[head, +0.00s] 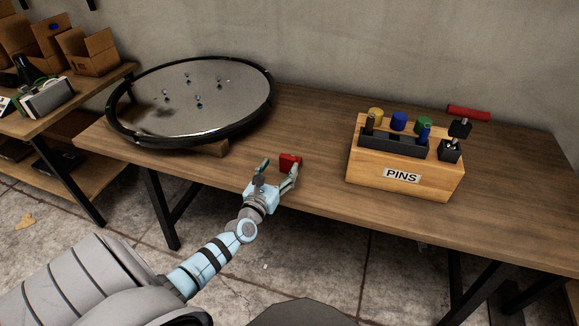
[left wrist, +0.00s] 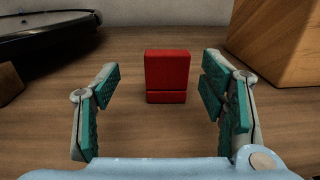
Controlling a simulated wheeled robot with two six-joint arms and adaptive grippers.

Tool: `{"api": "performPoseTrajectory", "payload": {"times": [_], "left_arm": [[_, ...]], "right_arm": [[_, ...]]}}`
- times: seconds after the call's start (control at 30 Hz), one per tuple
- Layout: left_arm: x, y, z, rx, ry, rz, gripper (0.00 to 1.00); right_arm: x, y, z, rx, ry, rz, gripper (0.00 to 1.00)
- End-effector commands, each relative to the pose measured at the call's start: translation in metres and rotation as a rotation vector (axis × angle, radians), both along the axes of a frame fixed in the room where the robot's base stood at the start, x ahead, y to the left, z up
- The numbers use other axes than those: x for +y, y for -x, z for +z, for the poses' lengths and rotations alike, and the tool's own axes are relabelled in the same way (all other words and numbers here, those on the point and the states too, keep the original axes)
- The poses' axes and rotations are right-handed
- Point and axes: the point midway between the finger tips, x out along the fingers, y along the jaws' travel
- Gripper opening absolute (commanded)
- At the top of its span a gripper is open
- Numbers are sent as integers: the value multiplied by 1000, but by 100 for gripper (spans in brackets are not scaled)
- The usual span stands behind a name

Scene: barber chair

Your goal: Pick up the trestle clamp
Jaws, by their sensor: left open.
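A small red block (head: 289,161), probably the trestle clamp, stands near the front edge of the wooden table. In the left wrist view the red block (left wrist: 167,72) is upright and centred, with a thin dark seam across its lower part. My left gripper (head: 277,171) is open at the block, with its fingers pointing toward it. In the left wrist view a clear gap shows between the block and the finger on each side. The block's far side is hidden. My right gripper is not in view.
A round black-rimmed disc (head: 194,103) with small pieces stands at the table's back left.

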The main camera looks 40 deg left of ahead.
Motion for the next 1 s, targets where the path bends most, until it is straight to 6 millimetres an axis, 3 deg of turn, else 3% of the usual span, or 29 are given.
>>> {"api": "performPoseTrajectory", "payload": {"times": [0.3, 0.53, 0.93, 1.0], "left_arm": [[8, -52, -3, 1, -2, 0, 65], [9, -56, -1, 3, -2, 0, 65], [8, -56, -1, 3, -2, -1, 3], [8, -56, 0, 1, -3, 0, 0]], "right_arm": [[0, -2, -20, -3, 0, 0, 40], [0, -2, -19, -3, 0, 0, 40], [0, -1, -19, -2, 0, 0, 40], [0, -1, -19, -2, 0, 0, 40]]}}
